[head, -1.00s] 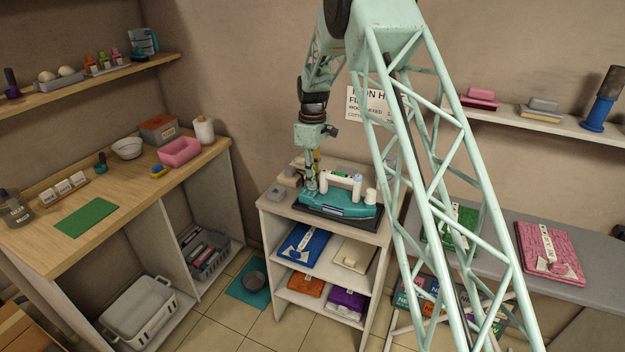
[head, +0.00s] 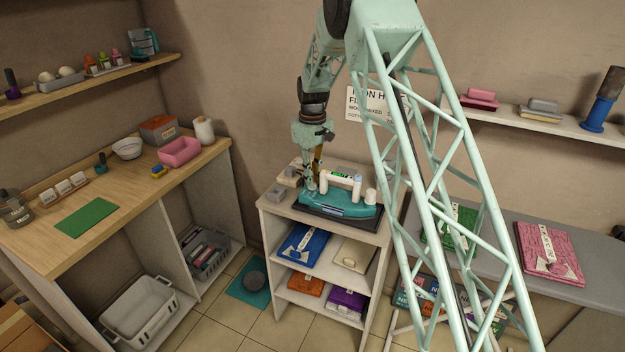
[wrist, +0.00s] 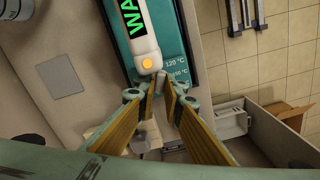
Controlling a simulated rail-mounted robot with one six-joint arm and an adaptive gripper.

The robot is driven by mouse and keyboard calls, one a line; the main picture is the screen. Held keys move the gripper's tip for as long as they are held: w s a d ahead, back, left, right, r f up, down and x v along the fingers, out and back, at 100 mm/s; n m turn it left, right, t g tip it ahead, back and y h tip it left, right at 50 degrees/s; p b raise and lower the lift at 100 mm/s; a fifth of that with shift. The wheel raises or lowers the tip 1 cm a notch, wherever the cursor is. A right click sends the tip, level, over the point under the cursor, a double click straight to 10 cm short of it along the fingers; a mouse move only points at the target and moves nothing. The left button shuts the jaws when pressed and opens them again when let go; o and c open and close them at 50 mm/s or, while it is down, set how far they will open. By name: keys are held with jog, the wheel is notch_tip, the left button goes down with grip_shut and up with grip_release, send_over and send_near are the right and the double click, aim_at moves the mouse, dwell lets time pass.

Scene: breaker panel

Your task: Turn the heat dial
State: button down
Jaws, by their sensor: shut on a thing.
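The teal iron (head: 345,208) with a white handle stands on a dark base on top of the small shelf unit. In the wrist view its white handle (wrist: 136,48) has a display with green letters beginning "WA" and a lit orange spot at the end. Temperature marks such as "120 °C" (wrist: 176,64) show on the teal body beside it. My gripper (wrist: 160,88) has its two fingertips closed around a small grey heat dial (wrist: 160,79) near the handle's end. The fingers hide most of the dial, so its pointer cannot be read. My gripper (head: 311,189) also shows at the iron's left end.
Small grey blocks (head: 277,194) lie left of the iron on the shelf unit (head: 272,226). A white bottle-like piece (head: 371,196) stands at its right end. A wall sign (head: 366,104) hangs behind. A wooden counter (head: 130,185) is at left.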

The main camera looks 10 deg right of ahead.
jog(key=shift+m, duration=1.4)
jog(key=c, duration=2.7)
grip_release()
jog(key=shift+n, duration=0.4)
